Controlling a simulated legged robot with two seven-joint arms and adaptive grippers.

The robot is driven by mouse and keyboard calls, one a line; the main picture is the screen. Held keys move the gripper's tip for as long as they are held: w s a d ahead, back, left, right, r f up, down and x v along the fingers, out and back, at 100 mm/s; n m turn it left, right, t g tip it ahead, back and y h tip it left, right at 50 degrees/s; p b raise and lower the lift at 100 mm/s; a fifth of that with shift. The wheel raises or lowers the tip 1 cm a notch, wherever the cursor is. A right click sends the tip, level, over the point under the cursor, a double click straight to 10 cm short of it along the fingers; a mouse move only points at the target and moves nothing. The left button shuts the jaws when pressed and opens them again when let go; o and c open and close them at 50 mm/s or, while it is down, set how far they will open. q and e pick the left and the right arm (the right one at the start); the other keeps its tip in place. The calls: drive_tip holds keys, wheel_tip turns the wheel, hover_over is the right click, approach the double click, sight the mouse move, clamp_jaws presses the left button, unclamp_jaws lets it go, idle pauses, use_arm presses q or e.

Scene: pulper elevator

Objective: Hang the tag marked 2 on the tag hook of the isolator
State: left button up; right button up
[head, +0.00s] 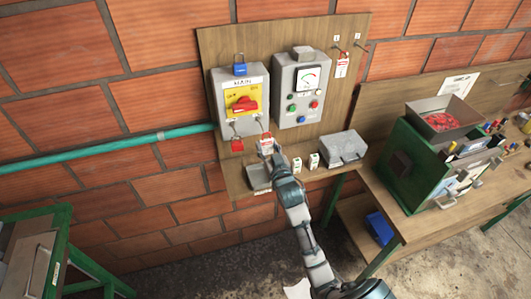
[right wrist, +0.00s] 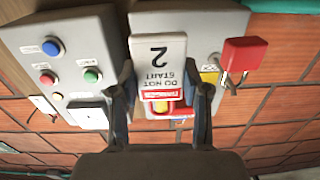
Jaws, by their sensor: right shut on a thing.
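The isolator (head: 222,104) is a grey box marked MAIN with a yellow plate and red handle (head: 243,104). My right gripper (head: 270,152) is at its lower right corner, shut on the white tag marked 2 (head: 266,146). In the right wrist view the tag (right wrist: 160,60) appears upside down between the fingers, reading DO NOT START. A thin metal hook (head: 262,124) shows just above the tag at the isolator's lower right. I cannot tell whether the tag's hole is around it. My left gripper is not in view.
A red padlock (head: 237,146) hangs left of the tag; a blue padlock (head: 240,69) is on top of the isolator. A grey control box (head: 300,92) stands to the right. A small tray (head: 258,177) and white blocks are below. Another tag (head: 342,67) hangs upper right.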

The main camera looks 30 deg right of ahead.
drive_tip(key=shift+w+d+f+b, duration=0.2)
drive_tip(key=shift+w+d+b, duration=0.35)
drive_tip(key=shift+w, duration=0.25)
drive_tip(key=shift+c, duration=1.4)
drive_tip(key=shift+w, duration=0.2)
drive_tip(key=shift+w+a, duration=0.2)
drive_tip(key=shift+a, duration=0.05)
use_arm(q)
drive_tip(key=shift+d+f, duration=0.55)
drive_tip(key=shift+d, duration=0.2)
use_arm(e)
drive_tip(key=shift+w+f, duration=0.4)
drive_tip(key=shift+w, duration=0.15)
drive_tip(key=o, duration=1.3)
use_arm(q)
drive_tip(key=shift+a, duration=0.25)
use_arm(e)
drive_tip(key=shift+o, duration=0.2)
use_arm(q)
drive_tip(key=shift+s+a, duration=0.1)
